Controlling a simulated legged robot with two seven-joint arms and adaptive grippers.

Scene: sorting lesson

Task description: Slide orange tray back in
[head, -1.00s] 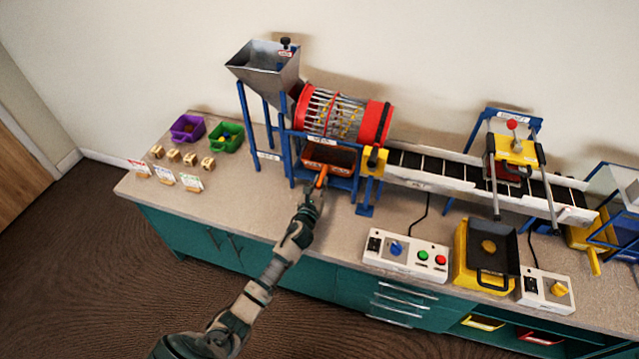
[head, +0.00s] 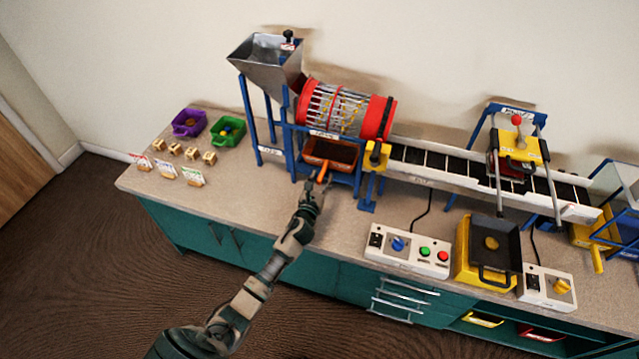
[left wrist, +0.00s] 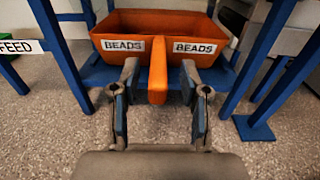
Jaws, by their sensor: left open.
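The orange tray (head: 331,151) sits in the blue frame under the red-ended drum. In the left wrist view the orange tray (left wrist: 205,22) carries two BEADS labels, and its orange handle (left wrist: 158,72) points toward me. My left gripper (head: 316,186) is at the tray's front. In the left wrist view the left gripper (left wrist: 158,90) is open, with one finger on each side of the handle and visible gaps between. My right gripper is not in view.
The blue frame's posts (left wrist: 62,55) stand on both sides of the tray. A control box (head: 407,252) and a yellow bin with a dark pan (head: 492,245) lie to the right. Purple (head: 188,123) and green (head: 228,130) bins stand at left. The counter between is clear.

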